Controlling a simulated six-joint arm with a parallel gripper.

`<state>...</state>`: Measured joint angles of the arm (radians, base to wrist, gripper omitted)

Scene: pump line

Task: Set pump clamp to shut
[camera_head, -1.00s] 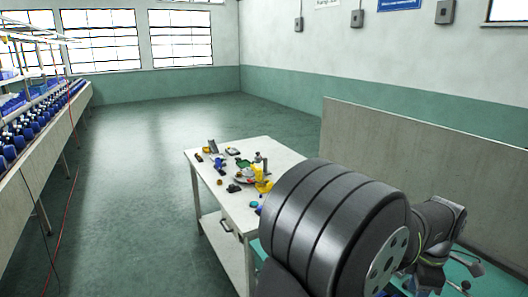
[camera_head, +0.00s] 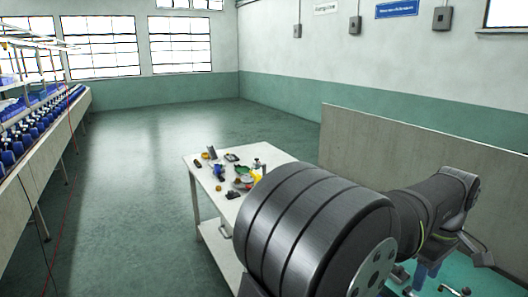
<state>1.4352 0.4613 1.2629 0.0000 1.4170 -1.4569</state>
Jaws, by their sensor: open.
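My arm fills the lower right, its large dark ribbed link nearest the camera. My gripper (camera_head: 478,252) shows only as a small dark shape below the wrist at the right edge, open and apparently empty. Below and left of it, a blue part (camera_head: 428,272) with dark pieces stands on a teal surface (camera_head: 455,274). I cannot tell whether the blue part belongs to the pump. The pump clamp and its setting cannot be made out; my arm hides much of this area.
A white table (camera_head: 198,176) with several small parts stands at the centre, partly behind my arm. A low grey partition (camera_head: 400,147) runs behind the arm. A bench with rows of blue items (camera_head: 45,120) lines the left. The green floor between is clear.

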